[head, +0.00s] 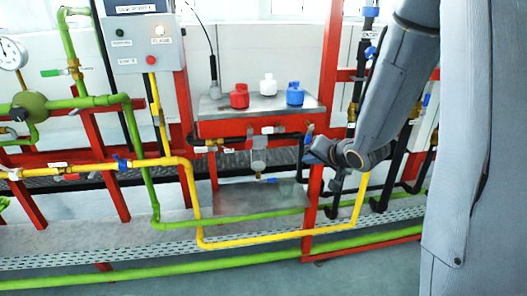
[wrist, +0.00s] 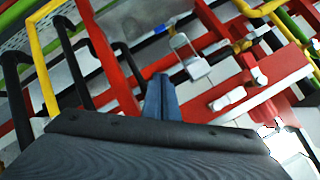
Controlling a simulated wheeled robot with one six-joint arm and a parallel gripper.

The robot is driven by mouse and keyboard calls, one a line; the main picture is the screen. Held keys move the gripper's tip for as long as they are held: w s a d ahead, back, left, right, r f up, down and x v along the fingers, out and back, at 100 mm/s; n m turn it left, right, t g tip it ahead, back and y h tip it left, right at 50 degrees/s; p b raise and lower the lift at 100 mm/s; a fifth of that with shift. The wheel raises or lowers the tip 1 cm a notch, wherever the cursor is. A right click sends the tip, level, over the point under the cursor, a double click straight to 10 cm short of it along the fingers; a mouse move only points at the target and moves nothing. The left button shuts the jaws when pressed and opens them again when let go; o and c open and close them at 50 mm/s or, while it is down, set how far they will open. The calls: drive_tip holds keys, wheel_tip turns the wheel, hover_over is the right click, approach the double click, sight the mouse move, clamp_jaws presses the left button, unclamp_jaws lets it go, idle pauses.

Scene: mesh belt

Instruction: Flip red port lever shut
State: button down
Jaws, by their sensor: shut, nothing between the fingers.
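A small red lever (head: 72,177) shows on the yellow pipe at the left in the head view. A small red part (head: 248,143) also shows on the piping below the metal shelf. I cannot tell which of them is the port lever. My gripper (head: 310,152) is shut and empty, in front of the red upright right of the shelf. It is apart from both red parts as far as the picture shows. In the wrist view, the closed fingers (wrist: 161,95) point toward red beams and dark pipes.
Red, white and blue objects stand on the metal shelf (head: 212,110). A blue handle (head: 308,134) is close to my gripper. The yellow pipe (head: 265,240) and green pipes cross low in front. A grey control box (head: 139,40) hangs at upper left.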

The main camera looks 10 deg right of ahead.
drive_tip(key=m+y+b, duration=0.1)
drive_tip(key=y, duration=0.2)
drive_tip(key=a+r+m+t+y+b, duration=0.1)
drive_tip(key=y+b, duration=0.1)
drive_tip(key=y, duration=0.2)
drive_tip(key=s+a+r+m+t+y+b, duration=0.1)
drive_tip(key=y, duration=0.2)
drive_tip(key=shift+s+a+m+y, duration=0.1)
drive_tip(key=shift+a+m+y, duration=0.2)
drive_tip(key=shift+y, duration=0.1)
approach(250, 139)
drive_tip(key=w+a+f, duration=0.1)
drive_tip(key=w+a, duration=0.1)
drive_tip(key=w, duration=0.3)
drive_tip(key=shift+w+a+f, duration=0.1)
drive_tip(key=shift+w+a, duration=0.05)
drive_tip(key=shift+a, duration=0.3)
